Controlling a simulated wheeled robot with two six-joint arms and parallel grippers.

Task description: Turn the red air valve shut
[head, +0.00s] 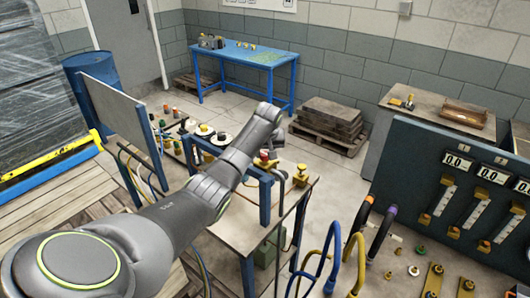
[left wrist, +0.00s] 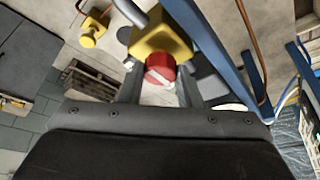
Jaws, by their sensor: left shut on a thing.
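The red air valve (left wrist: 160,70) is a round red knob on a yellow block (left wrist: 160,40), near the top centre of the left wrist view. My left gripper (left wrist: 159,86) has one finger on each side of the red knob and is shut on it. In the head view my left arm reaches in from the lower left, and the red valve (head: 264,155) shows just below its wrist, above a blue frame (head: 265,183). My arm hides part of the frame and bench there. My right gripper is in neither view.
A yellow fitting (head: 300,175) stands just right of the valve. Blue and yellow hoses (head: 328,255) and a dark gauge panel (head: 455,190) stand to the right. A stacked pallet (head: 330,122) lies behind.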

